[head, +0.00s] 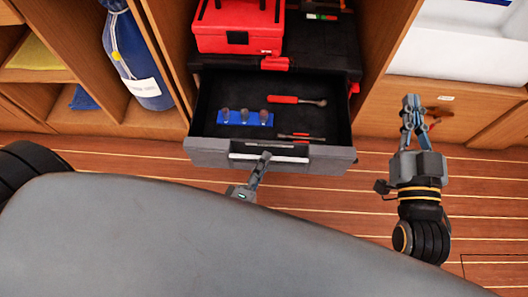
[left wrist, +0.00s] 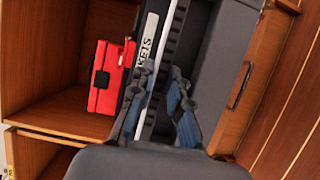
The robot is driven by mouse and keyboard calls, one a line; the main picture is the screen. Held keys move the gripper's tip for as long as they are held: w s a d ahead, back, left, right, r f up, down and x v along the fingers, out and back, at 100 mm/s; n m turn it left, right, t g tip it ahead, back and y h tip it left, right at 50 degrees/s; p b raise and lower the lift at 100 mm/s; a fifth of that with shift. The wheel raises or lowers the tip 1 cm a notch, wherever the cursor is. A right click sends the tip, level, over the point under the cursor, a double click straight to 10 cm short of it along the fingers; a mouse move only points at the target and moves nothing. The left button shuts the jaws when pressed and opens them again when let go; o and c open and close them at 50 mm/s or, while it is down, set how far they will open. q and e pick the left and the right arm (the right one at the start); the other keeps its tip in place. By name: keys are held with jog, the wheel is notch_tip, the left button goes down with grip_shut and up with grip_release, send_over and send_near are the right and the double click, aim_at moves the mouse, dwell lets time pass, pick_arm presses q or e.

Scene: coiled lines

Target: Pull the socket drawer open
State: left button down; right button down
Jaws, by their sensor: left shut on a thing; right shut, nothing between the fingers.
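The socket drawer (head: 205,152) stands pulled out of the tool cabinet, its black inside showing. In it lie a blue rail with sockets (head: 243,118), a red-handled ratchet (head: 297,100) and a smaller red-handled tool (head: 300,137). My left gripper (head: 264,158) is at the middle of the drawer's grey front, shut on its handle. In the left wrist view the fingers (left wrist: 160,85) straddle the light handle bar, beside a partly hidden label ending in "KETS". My right gripper (head: 411,104) is shut and empty, to the right of the drawer, apart from it.
A red toolbox (head: 240,27) sits on the black cabinet top above the drawer. A blue bag (head: 133,60) stands in the left compartment. Wooden cabinet fronts (head: 375,115) flank the drawer. Striped wooden floor (head: 330,205) lies clear in front of it.

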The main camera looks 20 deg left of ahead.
dwell(0.3)
pick_arm(q)
jog(key=c, duration=1.3)
grip_release()
jog(key=shift+s, duration=0.2)
jog(key=s, duration=0.4)
jog(key=s+a, duration=0.1)
jog(key=s, duration=0.6)
jog(key=shift+s+a, duration=0.15)
jog(key=shift+s, duration=0.2)
